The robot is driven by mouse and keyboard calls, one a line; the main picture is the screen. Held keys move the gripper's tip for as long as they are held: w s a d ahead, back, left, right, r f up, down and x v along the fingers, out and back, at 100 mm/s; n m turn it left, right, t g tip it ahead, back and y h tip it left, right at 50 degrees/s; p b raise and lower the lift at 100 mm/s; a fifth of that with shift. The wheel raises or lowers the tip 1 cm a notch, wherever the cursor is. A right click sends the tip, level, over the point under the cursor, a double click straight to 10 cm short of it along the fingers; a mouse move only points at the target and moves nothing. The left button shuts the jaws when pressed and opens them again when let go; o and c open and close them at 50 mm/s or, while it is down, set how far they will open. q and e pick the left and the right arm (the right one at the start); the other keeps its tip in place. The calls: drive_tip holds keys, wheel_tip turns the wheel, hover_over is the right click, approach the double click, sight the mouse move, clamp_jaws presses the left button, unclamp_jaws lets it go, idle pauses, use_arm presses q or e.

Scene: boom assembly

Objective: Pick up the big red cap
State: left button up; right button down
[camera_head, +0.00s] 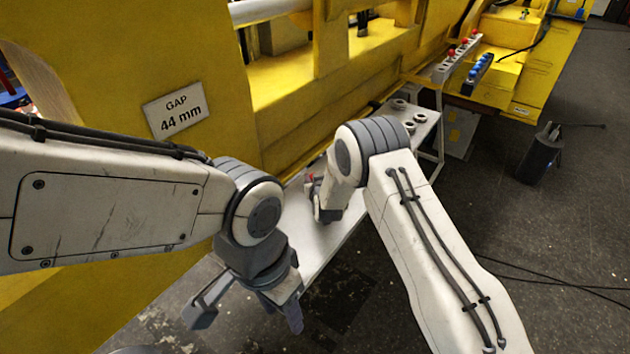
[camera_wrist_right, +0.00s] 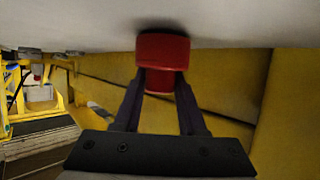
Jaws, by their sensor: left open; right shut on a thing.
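The big red cap (camera_wrist_right: 163,49) shows in the right wrist view, with a wide head and a narrower part below it. My right gripper (camera_wrist_right: 162,88) is shut on the cap's narrower part, one finger on each side. The cap is close to a pale surface; I cannot tell whether it touches it. In the head view my right gripper (camera_head: 322,205) is over the white bench (camera_head: 330,243), mostly hidden by its own wrist, with a speck of red beside it. My left gripper (camera_head: 247,306) is open and empty, in front of the bench.
Several round metal rings (camera_head: 408,112) sit at the bench's far end. A yellow machine frame (camera_head: 290,95) with a "GAP 44 mm" sign (camera_head: 175,109) runs behind. Racks with red (camera_head: 457,56) and blue (camera_head: 478,72) knobs stand farther back. Dark floor is open at right, with cables.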

wheel_tip(320, 180, up, 3)
drive_tip(key=shift+r+b, duration=0.1)
drive_tip(key=shift+b, duration=0.95)
drive_tip(key=s+d+r+b, duration=0.4)
drive_tip(key=s+d+r, duration=0.3)
drive_tip(key=s, duration=0.2)
drive_tip(key=shift+s+r, duration=0.15)
drive_tip(key=shift+r, duration=0.1)
drive_tip(key=shift+d, duration=0.1)
